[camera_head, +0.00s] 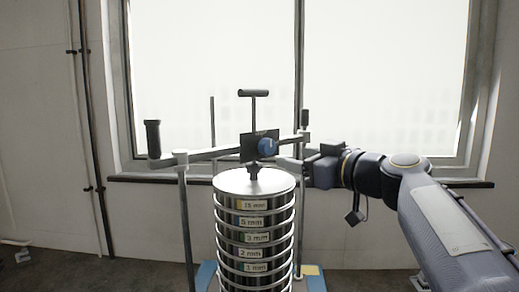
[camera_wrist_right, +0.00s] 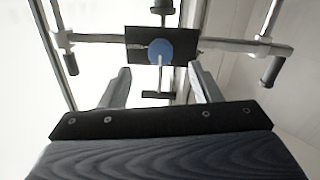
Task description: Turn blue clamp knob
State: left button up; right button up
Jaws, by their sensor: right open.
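The blue clamp knob (camera_head: 267,147) is a small round knob on the front of a black block (camera_head: 248,148), on the crossbar above the sieve stack. It also shows in the right wrist view (camera_wrist_right: 160,51), with a pale line on it. My right gripper (camera_head: 284,159) comes in from the right and is close to the knob. In the right wrist view its two fingers (camera_wrist_right: 161,82) are spread wide, and the knob lies ahead of the gap between them. Nothing is between the fingers. My left gripper is not in view.
The sieve stack (camera_head: 254,184) with size labels stands below the block. Upright posts (camera_head: 186,225) carry the crossbar, which has a black grip (camera_head: 153,137) at its left end. A black T-handle (camera_head: 253,93) rises above the block. A window fills the back.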

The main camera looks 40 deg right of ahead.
aim_at(270, 147)
jog(key=w+p, duration=0.1)
jog(key=w, duration=0.1)
jog(key=w+p, duration=0.1)
jog(key=w, duration=0.1)
jog(key=w+r+p, duration=0.1)
jog(key=w, duration=0.2)
jog(key=shift+a, duration=0.15)
jog(key=shift+w+a, duration=0.15)
jog(key=shift+w, duration=0.35)
jog(key=c, duration=1)
